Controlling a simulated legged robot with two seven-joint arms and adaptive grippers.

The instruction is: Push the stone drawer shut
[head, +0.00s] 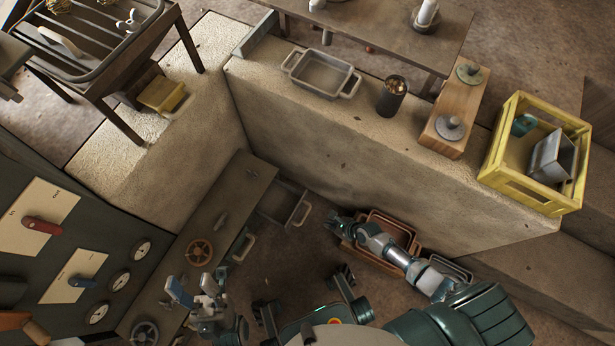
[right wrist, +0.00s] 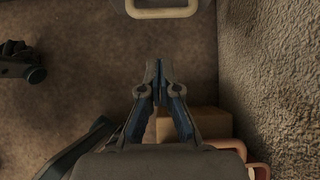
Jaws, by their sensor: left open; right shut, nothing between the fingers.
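A grey drawer (head: 280,204), which looks like the stone drawer, stands pulled out from the long wooden bench front, near the corner of the stone wall. Its pale handle (head: 300,212) faces right, toward my right gripper. The handle also shows at the top of the right wrist view (right wrist: 162,13). My right gripper (head: 334,222) is shut and empty, low beside the wall, apart from the handle. In the right wrist view its closed fingertips (right wrist: 158,66) point at the handle with a gap of floor between.
A second pale handle (head: 244,246) sticks out from the bench below the grey drawer. Reddish-brown trays (head: 400,232) lie under my right forearm against the stone wall (head: 330,160). A yellow crate (head: 542,195) stands on the wall. Bare floor lies between both drawer handles.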

